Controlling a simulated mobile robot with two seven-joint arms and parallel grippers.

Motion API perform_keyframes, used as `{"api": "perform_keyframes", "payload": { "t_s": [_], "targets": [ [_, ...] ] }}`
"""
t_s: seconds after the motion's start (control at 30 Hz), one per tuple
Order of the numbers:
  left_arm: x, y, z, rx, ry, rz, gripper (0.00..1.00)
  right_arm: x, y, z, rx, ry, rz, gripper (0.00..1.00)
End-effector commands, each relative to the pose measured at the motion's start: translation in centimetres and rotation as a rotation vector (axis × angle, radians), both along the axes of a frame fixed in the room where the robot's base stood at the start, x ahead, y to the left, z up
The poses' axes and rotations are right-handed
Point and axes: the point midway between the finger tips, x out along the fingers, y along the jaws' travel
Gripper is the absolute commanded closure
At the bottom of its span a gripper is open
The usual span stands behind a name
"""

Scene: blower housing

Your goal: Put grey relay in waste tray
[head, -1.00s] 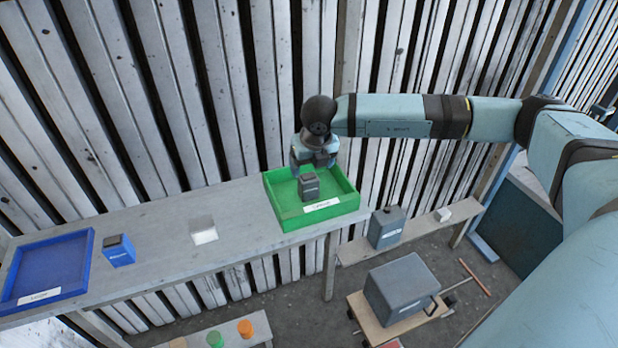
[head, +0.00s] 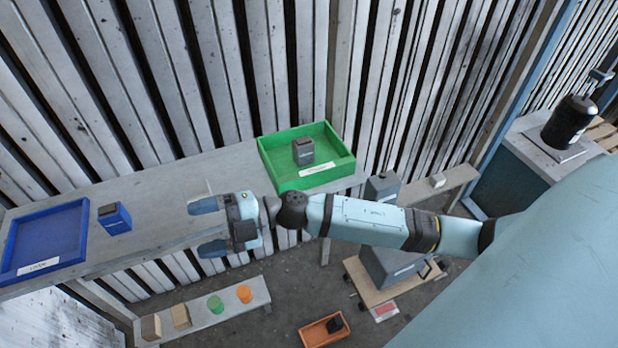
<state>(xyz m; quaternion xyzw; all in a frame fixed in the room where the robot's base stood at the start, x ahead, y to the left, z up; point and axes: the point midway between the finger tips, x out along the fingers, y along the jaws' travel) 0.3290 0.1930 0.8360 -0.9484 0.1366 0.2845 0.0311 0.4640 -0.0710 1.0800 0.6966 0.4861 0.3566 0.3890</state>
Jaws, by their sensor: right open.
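The grey relay (head: 303,152) is a small dark grey block standing inside the green tray (head: 346,168) at the back of the bench. The green tray has a white label on its front that is too small to read. A blue tray (head: 14,256), also with an unreadable label, lies at the bench's left end. I cannot tell from the labels which one is the waste tray. My right gripper (head: 207,228) is open and empty over the bench's front edge, to the left of and nearer than the green tray, apart from the relay. My left gripper is out of view.
A blue block (head: 115,218) stands on the bench (head: 155,200) beside the blue tray. A low shelf (head: 230,312) holds several small coloured pieces. An orange bin (head: 318,333) with a dark item sits on the floor. A grey box (head: 383,188) stands right of the bench.

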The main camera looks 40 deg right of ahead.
Motion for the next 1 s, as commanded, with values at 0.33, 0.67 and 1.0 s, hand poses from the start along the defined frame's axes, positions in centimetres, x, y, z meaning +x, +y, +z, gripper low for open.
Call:
{"api": "perform_keyframes", "payload": {
  "t_s": [0.33,0.67,1.0],
  "targets": [
    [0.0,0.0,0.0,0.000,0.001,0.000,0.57,-2.6,-7.4,-12.4,0.395,0.737,-0.761,0.21],
    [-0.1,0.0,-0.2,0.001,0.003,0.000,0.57,-12.8,-12.1,-23.9,0.370,1.280,-1.101,0.21],
    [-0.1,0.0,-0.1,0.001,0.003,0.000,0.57,-13.6,-12.3,-24.5,0.364,1.315,-1.115,0.21]
  ]
}}
